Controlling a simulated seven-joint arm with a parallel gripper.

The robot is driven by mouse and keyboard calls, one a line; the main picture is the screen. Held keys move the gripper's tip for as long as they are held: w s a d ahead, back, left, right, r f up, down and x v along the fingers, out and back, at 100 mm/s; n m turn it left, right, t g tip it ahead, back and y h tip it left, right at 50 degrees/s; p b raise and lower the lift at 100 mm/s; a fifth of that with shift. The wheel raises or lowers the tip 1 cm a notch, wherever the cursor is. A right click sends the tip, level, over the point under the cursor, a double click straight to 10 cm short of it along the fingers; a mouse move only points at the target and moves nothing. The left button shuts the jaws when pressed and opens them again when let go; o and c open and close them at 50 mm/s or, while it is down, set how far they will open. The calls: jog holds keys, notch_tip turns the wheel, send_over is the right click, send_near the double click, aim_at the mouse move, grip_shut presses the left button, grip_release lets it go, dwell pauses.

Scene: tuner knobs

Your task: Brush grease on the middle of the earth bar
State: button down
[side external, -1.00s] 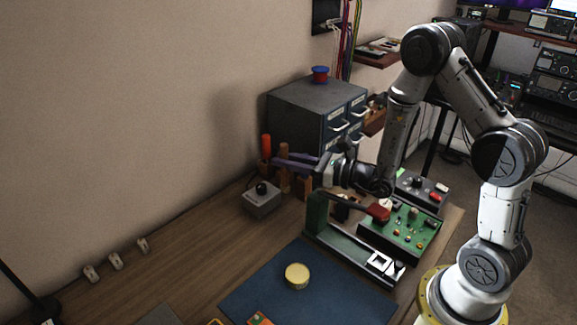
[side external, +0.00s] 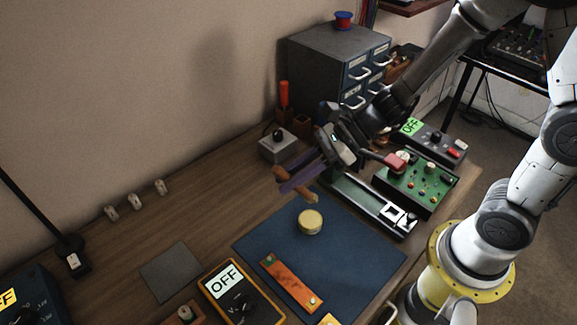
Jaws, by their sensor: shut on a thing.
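The earth bar (side external: 291,284) is a copper-coloured strip with a fastener near each end, lying slantwise on the blue mat (side external: 356,262). A round, pale yellow tin (side external: 310,222) stands on the mat behind the bar. My gripper (side external: 298,182), with purplish fingers, is shut on a brown, wooden-looking handle (side external: 311,196), probably the brush. It is in the air behind and left of the tin, apart from the bar. The brush's bristles cannot be made out. The bar's middle is uncovered.
A meter marked OFF (side external: 239,296) lies left of the bar. A grey drawer cabinet (side external: 318,62) is behind. A grey pad (side external: 170,272) lies left.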

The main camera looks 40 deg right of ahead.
jog(key=shift+f, duration=2.6)
jog(key=shift+f, duration=0.65)
jog(key=shift+r, duration=3.6)
